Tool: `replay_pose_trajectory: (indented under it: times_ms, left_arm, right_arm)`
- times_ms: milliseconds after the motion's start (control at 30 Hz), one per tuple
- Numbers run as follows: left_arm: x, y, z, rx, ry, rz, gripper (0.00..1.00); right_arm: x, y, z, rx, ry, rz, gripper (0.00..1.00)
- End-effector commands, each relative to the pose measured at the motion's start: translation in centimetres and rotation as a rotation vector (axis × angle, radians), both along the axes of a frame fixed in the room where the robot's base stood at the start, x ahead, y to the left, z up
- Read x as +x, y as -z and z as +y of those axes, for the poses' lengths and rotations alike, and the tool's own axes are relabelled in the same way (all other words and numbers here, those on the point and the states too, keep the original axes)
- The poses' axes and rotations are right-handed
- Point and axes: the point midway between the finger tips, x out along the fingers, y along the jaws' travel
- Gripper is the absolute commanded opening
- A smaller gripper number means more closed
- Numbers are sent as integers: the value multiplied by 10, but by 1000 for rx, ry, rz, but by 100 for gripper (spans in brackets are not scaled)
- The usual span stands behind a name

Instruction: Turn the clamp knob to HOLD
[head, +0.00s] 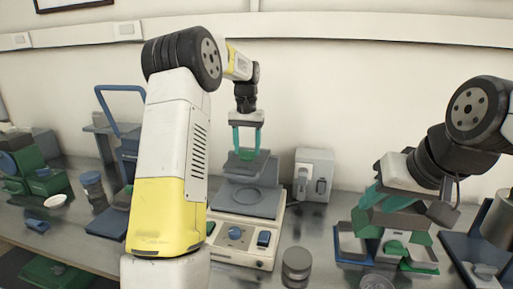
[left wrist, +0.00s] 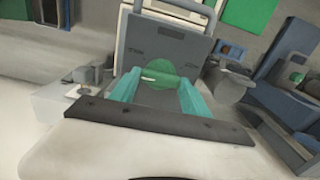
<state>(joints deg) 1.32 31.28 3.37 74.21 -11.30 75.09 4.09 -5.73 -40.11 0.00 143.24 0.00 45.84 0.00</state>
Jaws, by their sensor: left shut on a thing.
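A device with a white base (head: 238,254) and a grey upper body (head: 243,200) stands on the bench in the middle of the head view. A green knob (head: 247,154) is at the top of its grey part. My left gripper (head: 247,148) reaches it from above, its teal fingers on either side, shut on it. In the left wrist view, the green knob (left wrist: 165,75) sits between the teal fingers (left wrist: 158,98). No HOLD mark is legible. My right gripper (head: 400,205) hangs at the right over a blue and green fixture; its fingertips are hard to make out.
A blue dial (head: 236,233) and a blue switch (head: 264,239) are on the device's front. A grey box (head: 314,174) stands behind right. A grey cylinder (head: 296,266) stands in front. A blue-framed fixture (head: 348,243) lies under my right gripper. My left forearm hides part of the bench.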

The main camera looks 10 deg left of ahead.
Motion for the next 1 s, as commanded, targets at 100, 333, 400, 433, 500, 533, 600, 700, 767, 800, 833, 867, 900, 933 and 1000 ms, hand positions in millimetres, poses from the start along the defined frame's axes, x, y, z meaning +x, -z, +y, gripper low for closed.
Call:
replay_pose_trajectory:
  times_ms: [100, 333, 400, 433, 500, 533, 600, 700, 767, 800, 833, 867, 900, 933, 1000]
  left_arm:
    - [0, 0, 0, -1, 106, -2, 14]
    - [0, 0, 0, 0, 286, -2, 14]
    - [0, 0, 0, 0, 330, -2, 14]
    - [0, 0, 0, 0, 347, -2, 14]
    - [0, 0, 0, 0, 383, -2, 14]
    - [0, 0, 0, 0, 395, -2, 14]
    - [0, 0, 0, 0, 423, -2, 14]
    - [0, 0, 0, 0, 451, -2, 14]
    - [0, 0, 0, 0, 463, -3, 14]
    - [0, 0, 0, 0, 469, -2, 14]
    - [0, 0, 0, 0, 473, -2, 14]
    - [0, 0, 0, 0, 476, -2, 14]
    - [0, 0, 0, 0, 479, -3, 14]
    - [0, 0, 0, 0, 480, -3, 14]
    - [0, 0, 0, 0, 482, -3, 14]
  right_arm:
    - [0, 0, 0, 0, 0, 0, 33]
    - [0, 0, 0, 0, 0, 0, 33]
    - [0, 0, 0, 0, 0, 0, 33]
    - [0, 0, 0, 0, 0, 0, 33]
    - [0, 0, 0, 0, 0, 0, 33]
    - [0, 0, 0, 0, 0, 0, 33]
    - [0, 0, 0, 0, 0, 0, 33]
    - [0, 0, 0, 0, 0, 0, 33]
    - [0, 0, 0, 0, 0, 0, 33]
    - [0, 0, 0, 0, 0, 0, 33]
    - [0, 0, 0, 0, 0, 0, 33]
    - [0, 0, 0, 0, 0, 0, 33]
    - [0, 0, 0, 0, 0, 0, 33]
    - [0, 0, 0, 0, 0, 0, 33]
    - [0, 0, 0, 0, 0, 0, 33]
